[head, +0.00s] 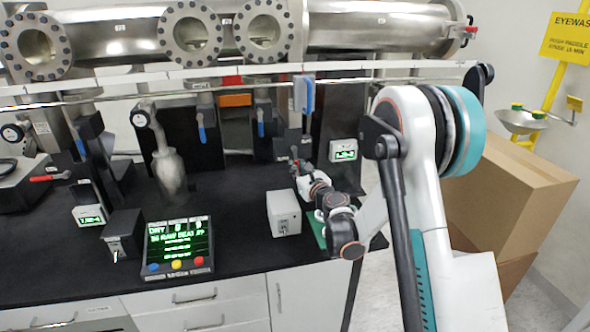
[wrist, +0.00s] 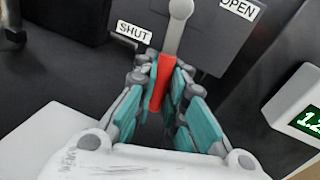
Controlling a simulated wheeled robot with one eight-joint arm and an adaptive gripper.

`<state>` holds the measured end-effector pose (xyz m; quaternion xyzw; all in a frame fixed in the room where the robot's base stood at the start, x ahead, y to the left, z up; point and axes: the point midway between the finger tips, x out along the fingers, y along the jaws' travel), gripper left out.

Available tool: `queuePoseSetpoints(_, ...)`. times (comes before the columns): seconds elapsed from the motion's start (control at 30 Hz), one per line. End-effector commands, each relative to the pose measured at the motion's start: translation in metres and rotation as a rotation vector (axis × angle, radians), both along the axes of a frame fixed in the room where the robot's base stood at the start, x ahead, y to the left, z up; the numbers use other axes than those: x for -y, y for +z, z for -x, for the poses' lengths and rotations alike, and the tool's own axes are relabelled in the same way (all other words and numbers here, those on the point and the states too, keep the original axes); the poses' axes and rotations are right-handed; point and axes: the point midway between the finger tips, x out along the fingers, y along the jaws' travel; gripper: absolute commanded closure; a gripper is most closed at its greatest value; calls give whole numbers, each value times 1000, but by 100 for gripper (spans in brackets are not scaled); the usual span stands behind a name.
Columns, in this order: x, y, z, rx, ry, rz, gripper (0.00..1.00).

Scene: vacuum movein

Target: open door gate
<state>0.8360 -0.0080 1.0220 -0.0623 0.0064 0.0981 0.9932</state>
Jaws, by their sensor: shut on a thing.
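A red handle (wrist: 161,84) on a grey lever (wrist: 179,22) sits between my fingers in the wrist view. My gripper (wrist: 163,75) is shut on the red handle, with a teal-padded finger on either side. The lever leans between a SHUT label (wrist: 133,30) on the left and an OPEN label (wrist: 238,9) on the right. In the head view my gripper (head: 299,170) is at the lever in front of the dark gate housing, and its fingers hide most of the handle.
A white box with a switch (head: 284,213) stands just left of my wrist on the black bench. A small green readout (head: 344,151) is right of the gripper. Steel pipework (head: 375,27) runs behind, with a rail in front. A cardboard box (head: 508,195) stands at right.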

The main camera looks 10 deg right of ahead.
Motion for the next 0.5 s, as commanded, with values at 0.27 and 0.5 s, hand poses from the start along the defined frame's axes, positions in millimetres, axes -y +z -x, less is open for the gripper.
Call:
queuePoseSetpoints(0.27, 16, 4, 1, -1, -1, 232, 100)
queuePoseSetpoints(0.5, 28, 10, 1, -1, -1, 436, 100)
